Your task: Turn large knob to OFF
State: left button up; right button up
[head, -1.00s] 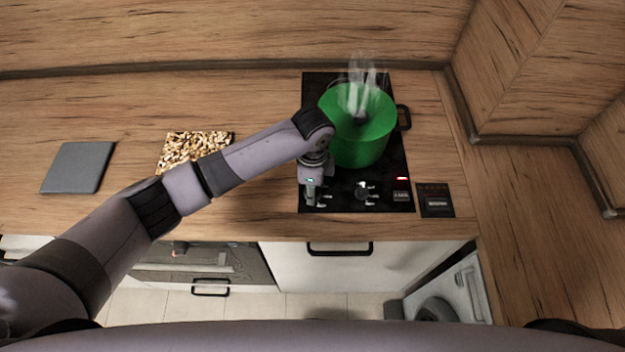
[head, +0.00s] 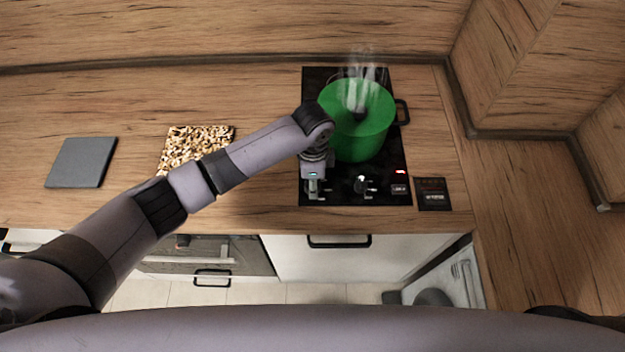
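The black cooktop (head: 385,196) is set in the wooden counter, with its controls along the front edge. One knob (head: 361,184) shows clearly at front centre, with pale marks around it. My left gripper (head: 313,192) points down at the front left corner of the cooktop, to the left of that knob. Pale marks show around its fingertips; whatever control lies there is mostly hidden by the gripper. The fingers are too small to tell open from shut. I cannot tell which knob is the large one or read its setting. My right gripper is out of view.
A lidded green pot (head: 358,135) steams on the cooktop, close beside my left wrist. A red light (head: 400,172) glows above a small display. A dark panel (head: 432,194) lies to the right. A patterned board (head: 195,148) and a grey slab (head: 81,162) lie left.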

pick_arm(q)
jog(key=o, duration=0.3)
jog(key=shift+o, duration=0.2)
notch_tip(320, 180, up, 12)
dwell(0.5)
dwell(0.3)
